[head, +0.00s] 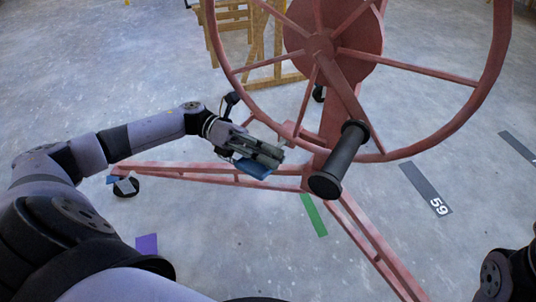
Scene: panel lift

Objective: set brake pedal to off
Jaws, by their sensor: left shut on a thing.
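The red panel lift stands ahead of me, with a large spoked wheel (409,66) and a black crank handle (343,160) pointing towards me. My left gripper (275,154) reaches in from the left, low beside the lift's upright and left of the crank handle. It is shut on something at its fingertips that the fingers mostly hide. A small red part (289,130), perhaps the brake pedal, shows just beyond the fingers, against the upright. I cannot tell the pedal's setting. My right gripper is out of view; only part of my right arm shows at the bottom right.
The lift's red legs (368,240) spread left and towards me, with a black caster (126,187) on the left one. Green tape (314,215) and a dark strip marked 59 (425,188) lie on the floor. A yellow wooden frame (232,25) stands behind.

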